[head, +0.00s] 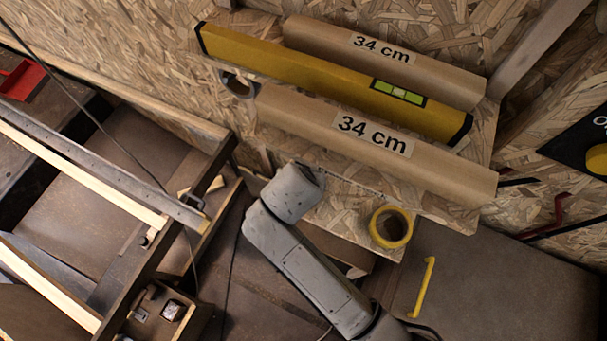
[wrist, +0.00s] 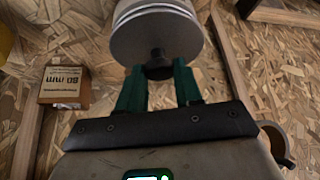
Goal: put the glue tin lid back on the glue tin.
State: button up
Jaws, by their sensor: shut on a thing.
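My gripper (wrist: 158,72) has green fingers and shows in the wrist view. It is shut on the black knob of a round grey lid, which I take for the glue tin lid (wrist: 158,38). The lid is at the top of the wrist view, with its knob toward my gripper. Pale curved rims show at its upper edge. I cannot tell whether they belong to the lid or to the glue tin behind it. I cannot make out the glue tin for certain in either view. In the head view my arm shows, but my gripper does not.
In the head view, a chipboard shelf (head: 345,185) holds two "34 cm" brown rolls (head: 390,65) and a yellow spirit level (head: 330,82). A yellow tape roll (head: 391,227) sits at its front edge. A small brown box (wrist: 65,87) is left in the wrist view.

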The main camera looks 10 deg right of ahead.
jog(key=shift+f, duration=0.45)
jog(key=o, duration=1)
jog(key=shift+r, duration=0.1)
jog(key=shift+r, duration=0.2)
jog(key=v, duration=0.8)
jog(key=shift+w, duration=0.15)
